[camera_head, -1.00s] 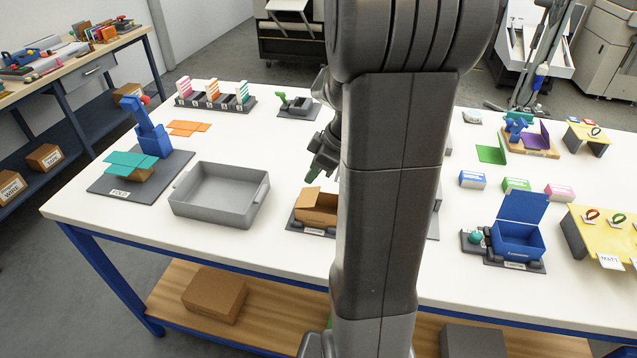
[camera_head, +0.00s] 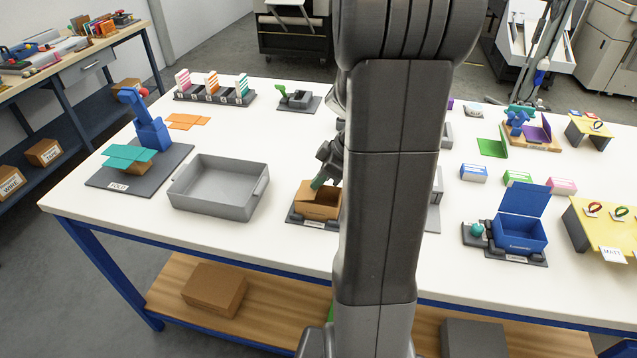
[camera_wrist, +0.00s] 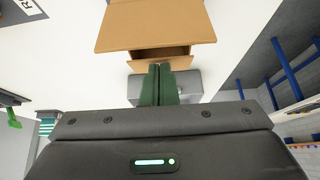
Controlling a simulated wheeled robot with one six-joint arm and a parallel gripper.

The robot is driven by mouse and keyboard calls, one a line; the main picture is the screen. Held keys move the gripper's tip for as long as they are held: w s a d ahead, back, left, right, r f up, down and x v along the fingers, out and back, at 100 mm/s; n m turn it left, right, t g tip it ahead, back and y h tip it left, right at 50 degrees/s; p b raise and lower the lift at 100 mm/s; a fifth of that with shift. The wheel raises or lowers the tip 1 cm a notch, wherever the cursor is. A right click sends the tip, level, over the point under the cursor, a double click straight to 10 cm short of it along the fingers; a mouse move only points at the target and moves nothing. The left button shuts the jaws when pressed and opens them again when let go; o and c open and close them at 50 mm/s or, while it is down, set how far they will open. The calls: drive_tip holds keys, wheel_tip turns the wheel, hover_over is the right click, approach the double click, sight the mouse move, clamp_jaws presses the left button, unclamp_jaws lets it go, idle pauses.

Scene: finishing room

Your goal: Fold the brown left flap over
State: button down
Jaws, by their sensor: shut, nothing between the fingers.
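The brown box (camera_head: 318,210) sits on a dark base at the middle of the table, partly hidden by my arm. Its left flap (camera_head: 302,192) stands up and tilts outward in the head view. In the wrist view a wide brown panel (camera_wrist: 155,28) fills the top, with a dark opening and a strip of brown box wall (camera_wrist: 172,64) below it. My gripper (camera_head: 318,183) is shut and empty, its green fingertips at the top of the box beside the flap. The fingers (camera_wrist: 159,66) overlap the opening in the wrist view; I cannot tell whether they touch the cardboard.
A grey tray (camera_head: 221,207) stands left of the box. A blue open box (camera_head: 518,232) on a base stands to the right. White table surface (camera_head: 285,150) is clear behind the brown box.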

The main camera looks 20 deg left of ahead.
drive_tip(key=shift+w+d+f+y+b, duration=0.15)
drive_tip(key=shift+f+y+b, duration=0.3)
drive_tip(key=shift+b, duration=1.15)
drive_tip(key=shift+s+d+f+y+b, duration=0.1)
drive_tip(key=shift+d+f+y+b, duration=0.25)
drive_tip(key=shift+b, duration=1.2)
drive_tip(key=shift+f+b, duration=0.1)
drive_tip(key=shift+b, duration=0.6)
drive_tip(key=shift+d+r, duration=0.1)
drive_tip(key=shift+r, duration=0.1)
